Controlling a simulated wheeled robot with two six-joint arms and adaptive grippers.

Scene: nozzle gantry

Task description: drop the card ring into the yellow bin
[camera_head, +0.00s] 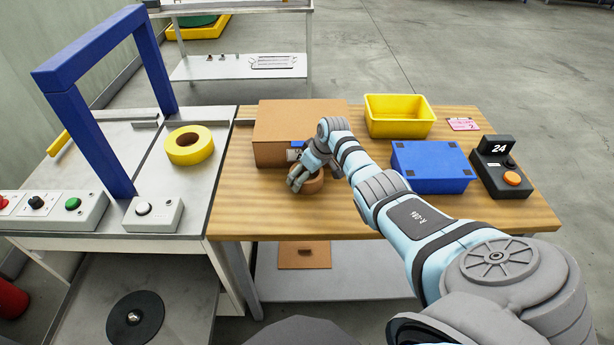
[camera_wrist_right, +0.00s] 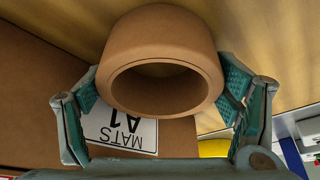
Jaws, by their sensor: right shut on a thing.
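The card ring (camera_wrist_right: 160,50) is a brown cardboard ring between the two teal-padded fingers of my right gripper (camera_wrist_right: 165,95) in the wrist view. In the head view the card ring (camera_head: 312,183) is partly hidden by my right gripper (camera_head: 302,178), low over the wooden table in front of the cardboard box. I cannot tell whether it touches the table. My right gripper is shut on it. The yellow bin (camera_head: 400,104) stands open at the back right of the table and looks empty. My left gripper is not in view.
A cardboard box (camera_head: 284,122) stands behind the ring. A blue box (camera_head: 432,182) sits in front of the yellow bin, with a counter box with an orange button (camera_head: 513,179) to its right. A yellow tape roll (camera_head: 171,145) lies beside the blue gantry (camera_head: 102,143).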

